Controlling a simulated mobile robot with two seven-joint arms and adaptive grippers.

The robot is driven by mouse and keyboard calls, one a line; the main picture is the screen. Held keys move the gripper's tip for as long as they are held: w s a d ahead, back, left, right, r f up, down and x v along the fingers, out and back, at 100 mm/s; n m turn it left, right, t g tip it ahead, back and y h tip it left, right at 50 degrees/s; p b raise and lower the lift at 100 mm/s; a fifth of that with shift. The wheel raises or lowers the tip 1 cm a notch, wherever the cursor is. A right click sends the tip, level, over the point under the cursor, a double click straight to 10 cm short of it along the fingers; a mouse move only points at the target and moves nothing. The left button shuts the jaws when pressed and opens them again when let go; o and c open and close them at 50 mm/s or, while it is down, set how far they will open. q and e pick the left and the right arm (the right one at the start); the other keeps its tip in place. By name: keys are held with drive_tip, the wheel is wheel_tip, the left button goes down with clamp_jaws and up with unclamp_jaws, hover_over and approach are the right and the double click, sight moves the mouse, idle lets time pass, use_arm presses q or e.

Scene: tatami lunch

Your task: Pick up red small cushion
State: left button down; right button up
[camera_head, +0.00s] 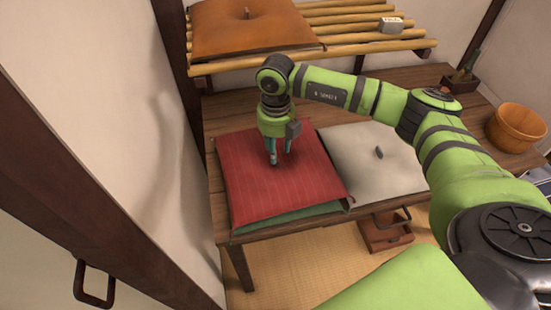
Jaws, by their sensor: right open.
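The red small cushion (250,189) lies on the left part of a wooden table in the head view, on top of a green cushion (300,221) whose edge shows at the front. My right gripper (280,163) points down at the upper middle of the red cushion. Its fingers are open and reach the cushion's top or hang just above it; I cannot tell whether they touch. The patch of cushion between and behind the fingers is partly hidden. My left gripper is not in view.
A grey-white cushion (360,172) lies right of the red one on the wooden table (300,232). A slatted shelf (345,50) above holds an orange cushion (243,30). A wooden bowl (515,125) stands at the right. A wall (120,80) is close on the left.

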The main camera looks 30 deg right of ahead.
wheel_tip(320, 180, down, 3)
drive_tip(key=shift+w+r+p, duration=0.1)
drive_tip(key=shift+p, duration=0.2)
drive_tip(key=shift+f, duration=0.55)
drive_tip(key=c, duration=0.7)
clamp_jaws()
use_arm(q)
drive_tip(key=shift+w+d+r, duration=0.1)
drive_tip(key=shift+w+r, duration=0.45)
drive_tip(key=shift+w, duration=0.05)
use_arm(e)
drive_tip(key=shift+w+r, duration=0.1)
drive_tip(key=shift+r, duration=0.05)
